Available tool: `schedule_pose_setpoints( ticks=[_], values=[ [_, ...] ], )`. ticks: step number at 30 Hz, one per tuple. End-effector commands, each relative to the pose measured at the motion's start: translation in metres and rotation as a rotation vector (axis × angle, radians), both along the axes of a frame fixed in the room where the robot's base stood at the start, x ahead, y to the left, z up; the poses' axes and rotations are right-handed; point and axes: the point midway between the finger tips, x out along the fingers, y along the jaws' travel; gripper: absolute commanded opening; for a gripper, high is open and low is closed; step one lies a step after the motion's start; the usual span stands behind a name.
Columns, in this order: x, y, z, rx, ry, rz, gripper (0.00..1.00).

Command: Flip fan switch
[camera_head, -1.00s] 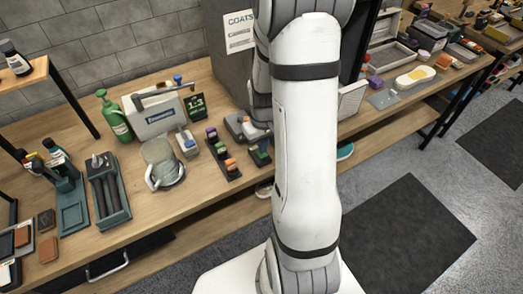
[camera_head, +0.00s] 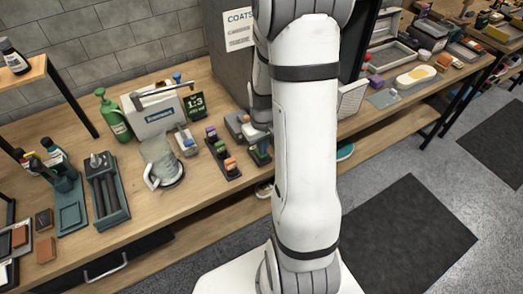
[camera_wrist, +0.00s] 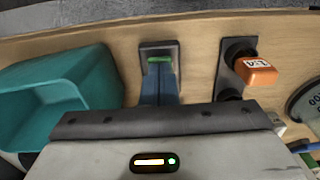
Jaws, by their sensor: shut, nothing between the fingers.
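In the wrist view a small dark plate with a green strip (camera_wrist: 160,60) lies on the wooden bench; it looks like the fan switch. My gripper (camera_wrist: 160,82) is shut and empty, its blue-grey fingers pointing at the plate with their tips just at the green strip. Whether they touch it I cannot tell. In the head view my gripper (camera_head: 259,139) is partly covered by my arm, above a small dark block with green (camera_head: 260,155) on the bench. A pale grille-like panel (camera_head: 351,98) stands right of my arm; I cannot tell whether it belongs to the fan.
In the wrist view a teal bin (camera_wrist: 60,95) stands close on the left and an orange block marked 1:4 (camera_wrist: 256,70) close on the right. In the head view a rack of coloured blocks (camera_head: 222,155) and a white case (camera_head: 155,115) are to the left.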

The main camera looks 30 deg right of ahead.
Motion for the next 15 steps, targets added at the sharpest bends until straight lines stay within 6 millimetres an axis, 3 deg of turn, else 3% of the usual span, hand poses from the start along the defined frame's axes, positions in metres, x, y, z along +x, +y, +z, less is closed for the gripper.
schedule_pose_setpoints(
  ticks=[15],
  values=[
    [0.0000, 0.0000, -0.0086, 0.000, 0.000, 0.000, 0.00]
  ],
)
